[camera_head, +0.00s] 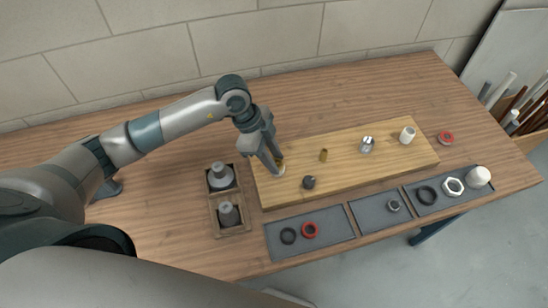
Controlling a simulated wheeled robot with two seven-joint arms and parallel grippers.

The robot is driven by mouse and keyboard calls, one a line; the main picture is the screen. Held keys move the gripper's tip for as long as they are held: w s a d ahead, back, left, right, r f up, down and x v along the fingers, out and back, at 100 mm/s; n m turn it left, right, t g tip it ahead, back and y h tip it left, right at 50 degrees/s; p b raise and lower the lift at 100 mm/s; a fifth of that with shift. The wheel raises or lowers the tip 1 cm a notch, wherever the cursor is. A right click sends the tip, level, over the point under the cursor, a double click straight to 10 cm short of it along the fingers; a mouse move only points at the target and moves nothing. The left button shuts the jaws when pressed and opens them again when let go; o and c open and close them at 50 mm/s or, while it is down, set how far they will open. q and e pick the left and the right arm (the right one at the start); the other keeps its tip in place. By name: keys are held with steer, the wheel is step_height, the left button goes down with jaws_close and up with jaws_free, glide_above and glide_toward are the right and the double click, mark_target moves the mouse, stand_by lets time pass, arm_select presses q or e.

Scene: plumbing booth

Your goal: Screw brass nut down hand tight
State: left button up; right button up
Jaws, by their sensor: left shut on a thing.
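My left gripper (274,160) reaches down over the left end of the wooden board (350,180). Its fingers are shut on a small brass-coloured piece, which looks like the brass nut (282,161). The fingers hide most of the nut. A pale, round fitting (279,171) shows just below the fingertips on the board. I cannot tell how the nut sits on it or whether it is level. A separate small brass piece (323,155) stands on the board to the right. My right gripper is not in view.
A dark fitting (309,182), a metal fitting (367,145) and a white cylinder (407,135) stand on the board. A two-compartment wooden tray (233,231) is left of it. Grey trays (337,237) with rings and nuts lie in front. The table's left back is clear.

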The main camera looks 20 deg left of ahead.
arm_select(q)
steer(key=shift+w+m+g+b, duration=0.15)
steer(key=shift+m+g+b, duration=0.55)
steer(key=shift+m, duration=1.4)
steer(key=shift+f, duration=0.1)
steer(key=shift+w+d+m+g+y+b, duration=0.1)
steer(key=shift+m+g+y+b, duration=0.25)
steer(key=shift+m, duration=0.7)
steer(key=shift+w+m+g+y+b, duration=0.15)
steer(key=shift+m+g+b, duration=0.35)
steer(key=shift+m, duration=0.55)
steer(key=shift+s, duration=0.1)
steer(key=o, duration=2)
steer(key=shift+c, duration=0.2)
